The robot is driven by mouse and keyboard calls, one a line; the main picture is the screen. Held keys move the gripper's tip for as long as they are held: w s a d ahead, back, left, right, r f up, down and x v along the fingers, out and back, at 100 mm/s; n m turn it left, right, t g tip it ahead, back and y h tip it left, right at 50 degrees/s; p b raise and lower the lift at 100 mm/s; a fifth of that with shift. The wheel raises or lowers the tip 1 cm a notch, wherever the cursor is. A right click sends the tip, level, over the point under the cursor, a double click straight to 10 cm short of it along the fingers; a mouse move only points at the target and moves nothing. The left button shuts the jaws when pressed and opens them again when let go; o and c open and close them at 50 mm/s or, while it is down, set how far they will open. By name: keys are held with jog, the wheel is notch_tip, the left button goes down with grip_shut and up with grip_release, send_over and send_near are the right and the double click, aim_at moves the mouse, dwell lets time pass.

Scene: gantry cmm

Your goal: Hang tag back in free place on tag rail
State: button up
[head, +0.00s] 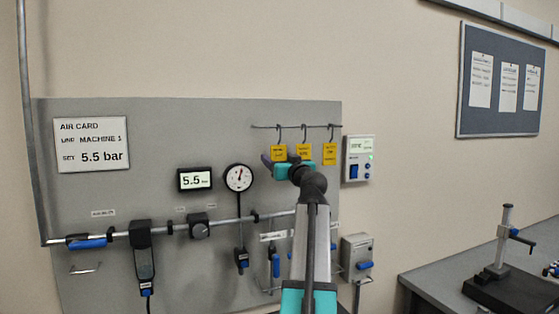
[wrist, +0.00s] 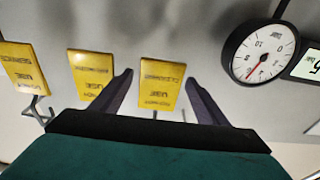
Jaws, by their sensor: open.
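The tag rail (head: 262,126) is a thin dark bar at the top right of the grey panel. Three yellow tags hang below its hooks: a left tag (head: 278,151), a middle tag (head: 304,151) and a right tag (head: 329,154). My gripper (head: 268,161) is just below the left tag in the head view. In the wrist view, which is upside down, its open fingers (wrist: 158,82) stand on either side of the left tag (wrist: 161,88). The middle tag (wrist: 90,75) and right tag (wrist: 20,68) are beside it. My gripper hides most of the hooks there.
A round gauge (head: 239,177) and a digital display (head: 195,179) are left of my gripper. A white control box (head: 358,159) is right of the rail. A pipe with valves (head: 170,228) runs below. The wall above the panel is clear.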

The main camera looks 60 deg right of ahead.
jog(key=shift+s, duration=0.1)
jog(key=b+v, duration=0.2)
jog(key=v, duration=1.1)
jog(key=shift+s+a, duration=0.25)
jog(key=shift+f, duration=0.1)
dwell(0.4)
